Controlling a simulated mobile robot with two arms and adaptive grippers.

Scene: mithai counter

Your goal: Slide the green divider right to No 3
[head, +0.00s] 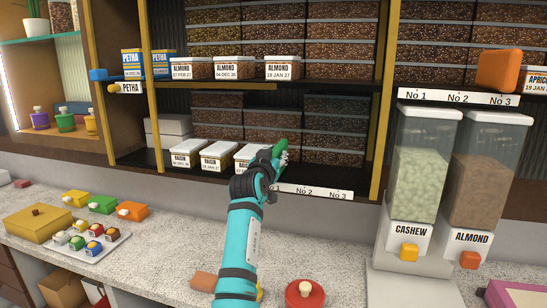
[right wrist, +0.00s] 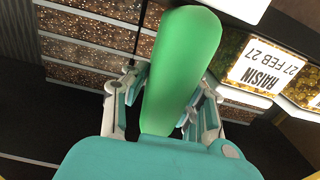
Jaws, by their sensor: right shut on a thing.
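The green divider (head: 281,149) stands at the front of the lower shelf, just right of the row of raisin boxes (head: 220,157). My right gripper (head: 272,163) is shut on it and hides much of it in the head view. In the right wrist view the green divider (right wrist: 180,72) lies between the two fingers (right wrist: 172,98). The lower label strip (head: 312,192) shows No 2 and No 3 to the right of the gripper; its left end is hidden by my arm. The divider is left of No 2. My left gripper is out of view.
The shelf front right of the divider is clear up to the yellow post (head: 379,140); stacked dark boxes (head: 335,140) stand behind. An orange divider (head: 499,70) is at No 3 on the upper strip (head: 458,97). Cashew (head: 420,165) and almond dispensers (head: 485,175) stand at right.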

